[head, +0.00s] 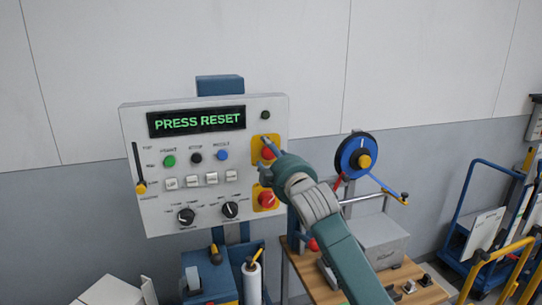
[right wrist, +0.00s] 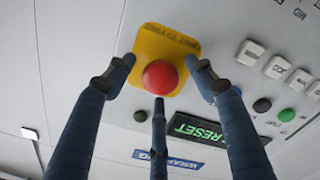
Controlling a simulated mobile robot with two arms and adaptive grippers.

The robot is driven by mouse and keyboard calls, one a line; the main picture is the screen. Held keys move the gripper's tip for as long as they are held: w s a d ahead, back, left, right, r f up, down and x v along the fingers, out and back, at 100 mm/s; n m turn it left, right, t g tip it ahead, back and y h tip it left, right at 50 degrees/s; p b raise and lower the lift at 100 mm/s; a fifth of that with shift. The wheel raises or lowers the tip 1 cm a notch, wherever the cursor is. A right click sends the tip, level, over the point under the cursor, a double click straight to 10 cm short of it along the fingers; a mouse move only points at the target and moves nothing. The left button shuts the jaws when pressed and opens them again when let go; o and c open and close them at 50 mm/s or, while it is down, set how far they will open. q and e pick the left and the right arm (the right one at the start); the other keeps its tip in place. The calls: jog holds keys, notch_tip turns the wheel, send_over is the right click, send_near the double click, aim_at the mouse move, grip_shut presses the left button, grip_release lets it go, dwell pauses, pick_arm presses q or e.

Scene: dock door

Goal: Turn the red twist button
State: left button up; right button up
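The red twist button (right wrist: 160,77) is a round red knob on a yellow plate (right wrist: 178,44) with partly legible lettering. In the head view it appears to be the upper red button (head: 268,153) on the right side of the grey control panel (head: 151,215). My right gripper (head: 270,162) is at this button and partly covers it. In the right wrist view its three fingers (right wrist: 160,84) are spread around the button, with the tips close to the plate. I cannot tell whether they touch the knob. My left gripper is not in view.
A second red button (head: 266,199) on yellow sits just below, beside my right arm. The panel's display (head: 197,121) reads PRESS RESET. Round coloured buttons, white keys and black knobs (head: 186,216) lie to the left. A blue reel (head: 347,153) stands right of the panel, above a wooden bench.

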jog(key=v, duration=1.2)
